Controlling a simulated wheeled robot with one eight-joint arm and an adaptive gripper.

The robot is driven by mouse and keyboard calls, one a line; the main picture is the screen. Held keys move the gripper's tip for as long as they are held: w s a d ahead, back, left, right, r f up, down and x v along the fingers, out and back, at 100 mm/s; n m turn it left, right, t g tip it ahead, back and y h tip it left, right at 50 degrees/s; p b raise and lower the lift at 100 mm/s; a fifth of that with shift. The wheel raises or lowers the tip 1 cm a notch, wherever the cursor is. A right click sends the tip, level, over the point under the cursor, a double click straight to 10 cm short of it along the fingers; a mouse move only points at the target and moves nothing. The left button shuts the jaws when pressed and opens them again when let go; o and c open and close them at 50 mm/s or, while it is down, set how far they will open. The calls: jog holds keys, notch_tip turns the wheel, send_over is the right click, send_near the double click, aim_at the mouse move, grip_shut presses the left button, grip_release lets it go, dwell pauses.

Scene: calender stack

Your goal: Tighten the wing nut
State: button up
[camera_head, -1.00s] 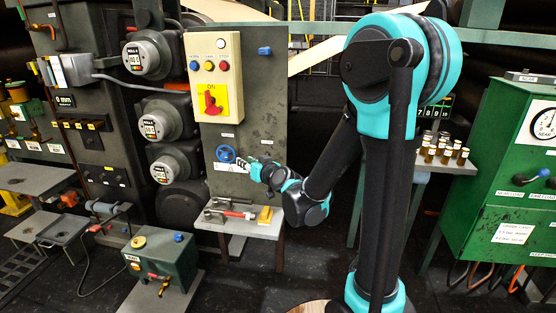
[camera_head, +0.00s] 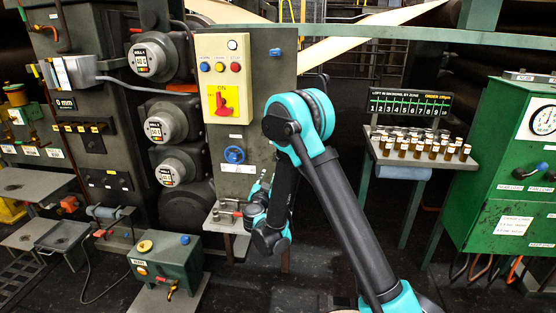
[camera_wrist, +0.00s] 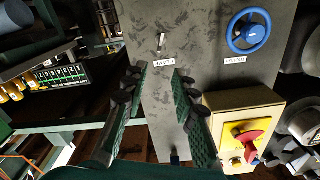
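A small metal piece (camera_wrist: 161,42), likely the wing nut, stands out from the grey panel (camera_wrist: 210,60) above a white label in the wrist view. It is too small to make out wings. In the head view, my arm hides that part of the panel. My gripper (camera_wrist: 159,80) is open and empty, its two dark green fingers spread on either side of the panel's middle. The metal piece appears just beyond the fingertips, apart from them. In the head view, my gripper (camera_head: 262,185) is low in front of the panel, right of the blue handwheel (camera_head: 234,155).
A yellow control box (camera_head: 222,80) with a red switch is on the panel above the handwheel; it also shows in the wrist view (camera_wrist: 243,112). A small bench (camera_head: 222,222) with tools stands below. A shelf of bottles (camera_head: 415,152) and a green cabinet (camera_head: 510,180) are right.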

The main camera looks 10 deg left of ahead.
jog(key=w, duration=1.6)
jog(key=shift+w+d, duration=0.3)
grip_shut()
